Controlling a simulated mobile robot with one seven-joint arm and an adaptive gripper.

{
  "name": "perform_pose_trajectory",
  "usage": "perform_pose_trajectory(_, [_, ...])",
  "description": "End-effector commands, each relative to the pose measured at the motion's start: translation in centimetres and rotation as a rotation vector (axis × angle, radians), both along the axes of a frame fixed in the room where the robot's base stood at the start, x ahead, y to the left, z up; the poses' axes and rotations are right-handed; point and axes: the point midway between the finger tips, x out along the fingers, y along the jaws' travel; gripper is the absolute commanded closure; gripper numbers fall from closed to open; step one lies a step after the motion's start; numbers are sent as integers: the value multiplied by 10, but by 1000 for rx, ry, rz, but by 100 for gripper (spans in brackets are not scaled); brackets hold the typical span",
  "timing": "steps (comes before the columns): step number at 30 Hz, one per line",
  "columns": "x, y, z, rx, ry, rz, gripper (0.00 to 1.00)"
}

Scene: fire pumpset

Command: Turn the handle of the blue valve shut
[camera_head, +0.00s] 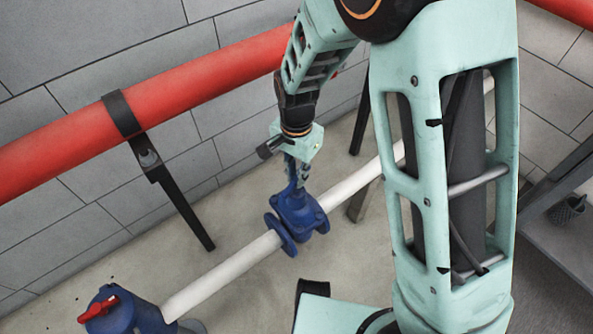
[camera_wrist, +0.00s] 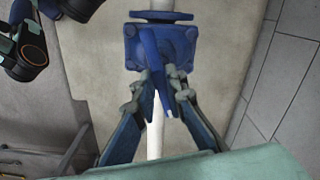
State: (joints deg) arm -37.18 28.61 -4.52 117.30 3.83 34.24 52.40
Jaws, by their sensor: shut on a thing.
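The blue valve (camera_head: 299,212) sits on a white pipe in the middle of the head view, with blue flanges at its ends. It also shows from above in the wrist view (camera_wrist: 181,45). Its blue handle (camera_wrist: 150,52) runs from the valve body toward my gripper in the wrist view. My gripper (camera_wrist: 161,90) is over the valve, its two fingers closed around the handle, one on each side. In the head view my gripper (camera_head: 292,170) reaches down to the valve's top, and the handle is largely hidden there.
A red pipe (camera_head: 230,82) runs along the grey block wall behind, held by a black bracket (camera_head: 160,172). The white pipe (camera_head: 225,275) leads to another blue fitting with a red handle (camera_head: 98,308) at lower left. Bare floor lies around the valve.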

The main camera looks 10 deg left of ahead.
Motion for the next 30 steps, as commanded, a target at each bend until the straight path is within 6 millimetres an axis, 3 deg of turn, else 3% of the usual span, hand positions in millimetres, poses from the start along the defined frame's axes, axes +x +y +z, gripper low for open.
perform_pose_trajectory(30, [0, -1, 5, -2, -2, -969, 100])
